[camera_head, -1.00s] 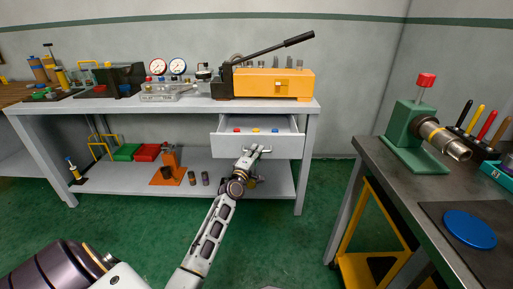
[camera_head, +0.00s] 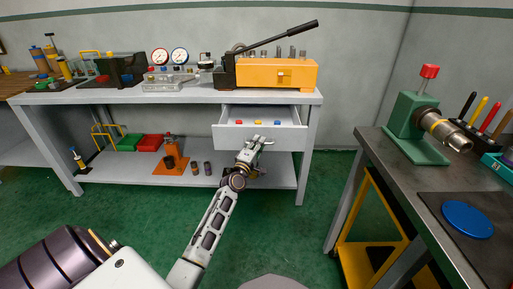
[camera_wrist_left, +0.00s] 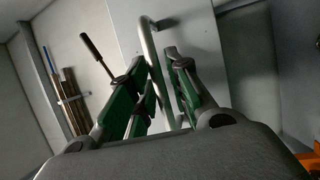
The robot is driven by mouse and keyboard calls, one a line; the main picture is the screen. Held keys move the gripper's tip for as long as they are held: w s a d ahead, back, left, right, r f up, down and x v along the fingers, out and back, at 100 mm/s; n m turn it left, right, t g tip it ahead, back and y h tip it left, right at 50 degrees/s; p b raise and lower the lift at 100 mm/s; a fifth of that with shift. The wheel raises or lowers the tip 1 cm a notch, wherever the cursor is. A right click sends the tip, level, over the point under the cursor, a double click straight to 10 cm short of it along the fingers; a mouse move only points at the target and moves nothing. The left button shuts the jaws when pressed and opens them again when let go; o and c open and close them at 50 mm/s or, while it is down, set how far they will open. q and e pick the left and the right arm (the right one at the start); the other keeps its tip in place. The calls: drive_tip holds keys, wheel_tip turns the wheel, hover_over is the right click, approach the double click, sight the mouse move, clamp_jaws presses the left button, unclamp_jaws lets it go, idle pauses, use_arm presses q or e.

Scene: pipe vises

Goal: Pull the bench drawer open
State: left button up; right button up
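The grey bench drawer (camera_head: 235,136) stands pulled out from under the bench top, with red, yellow and blue items visible inside. Its handle (camera_head: 266,146) is on the front panel; in the left wrist view the curved metal handle (camera_wrist_left: 150,45) passes between my green-padded fingers. My left gripper (camera_head: 257,141) is at the drawer front; it also shows in the left wrist view (camera_wrist_left: 162,88). Its fingers stand apart on either side of the handle and look open; exact contact is hard to tell. My right gripper is not in view.
The grey bench (camera_head: 120,97) carries an orange machine (camera_head: 276,74) with a long lever above the drawer. A dark metal table (camera_head: 400,168) with a green vise (camera_head: 410,125) and yellow frame stands at the right. Green floor in front of the drawer is free.

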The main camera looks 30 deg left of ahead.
use_arm(q)
drive_tip(key=shift+s, duration=0.15)
drive_tip(key=v, duration=1.1)
drive_tip(key=shift+s, duration=0.35)
idle(0.3)
idle(0.4)
